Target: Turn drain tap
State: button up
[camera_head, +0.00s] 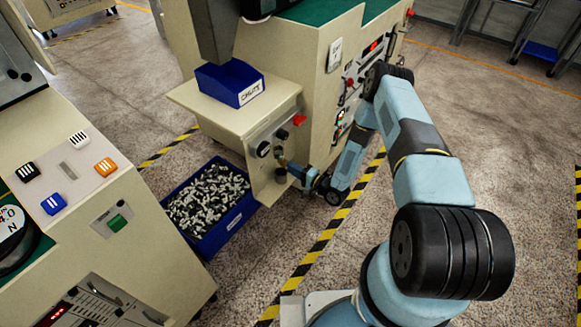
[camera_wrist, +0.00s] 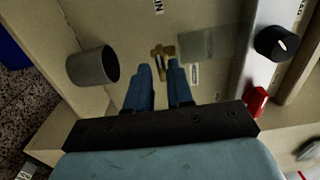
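The small brass tap (camera_wrist: 163,62) sits on the cream machine panel in the wrist view, near a label.
A grey cylinder (camera_wrist: 93,66) stands out left of the tap; a black knob (camera_wrist: 277,42) and a red switch (camera_wrist: 257,101) are at right. A blue crate (camera_head: 211,205) full of small parts stands on the floor. A blue chute bin (camera_head: 230,83) sits above.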

aim_at(284, 163)
jog(key=shift+x, duration=1.05)
jog(key=shift+c, duration=0.3)
